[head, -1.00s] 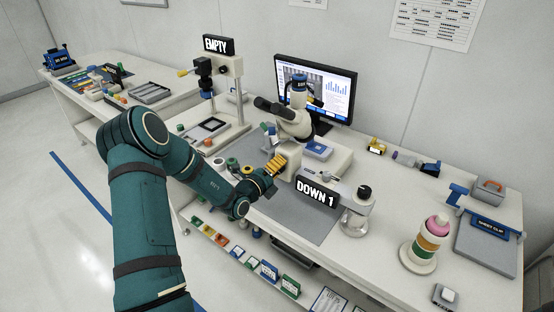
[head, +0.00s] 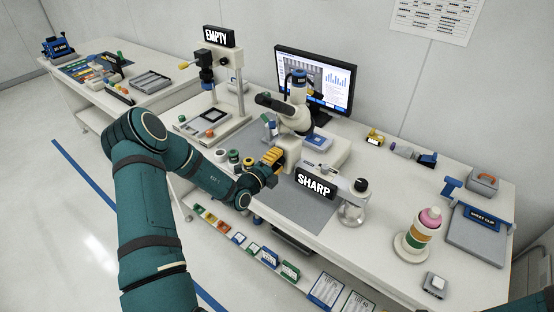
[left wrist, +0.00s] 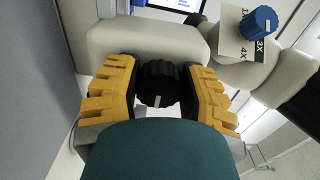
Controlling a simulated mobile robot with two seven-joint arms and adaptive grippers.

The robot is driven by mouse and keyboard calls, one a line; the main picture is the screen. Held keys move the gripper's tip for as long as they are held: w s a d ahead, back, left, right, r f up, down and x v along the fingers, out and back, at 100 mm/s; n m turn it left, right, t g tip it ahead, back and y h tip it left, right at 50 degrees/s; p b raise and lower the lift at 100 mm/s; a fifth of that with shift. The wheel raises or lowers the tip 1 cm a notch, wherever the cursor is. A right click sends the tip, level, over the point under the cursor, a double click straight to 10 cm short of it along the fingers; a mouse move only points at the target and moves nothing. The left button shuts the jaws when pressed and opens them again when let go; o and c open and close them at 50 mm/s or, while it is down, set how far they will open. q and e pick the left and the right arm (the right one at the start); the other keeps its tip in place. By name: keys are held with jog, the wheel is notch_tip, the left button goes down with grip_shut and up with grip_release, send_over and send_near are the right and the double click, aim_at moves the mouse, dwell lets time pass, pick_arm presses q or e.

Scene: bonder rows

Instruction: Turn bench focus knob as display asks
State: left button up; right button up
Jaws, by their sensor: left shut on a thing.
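The black focus knob (left wrist: 158,82) sits on the cream side of the microscope (head: 296,115), with a white mark near its lower edge in the left wrist view. My left gripper (head: 273,158) is at the microscope's left side in the head view. Its yellow fingers (left wrist: 160,92) are shut on the knob, one on each side. The black display sign (head: 316,182) at the bench's front reads "SHARP". In the head view the knob is hidden by my gripper. My right gripper is out of view.
A monitor (head: 314,80) stands behind the microscope. A stand with an "EMPTY" sign (head: 218,36) is to the left. Several small round jars stand near my left forearm.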

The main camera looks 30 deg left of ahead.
pick_arm(q)
jog(key=o, duration=1.2)
jog(key=s, duration=1.2)
jog(key=shift+a, duration=0.45)
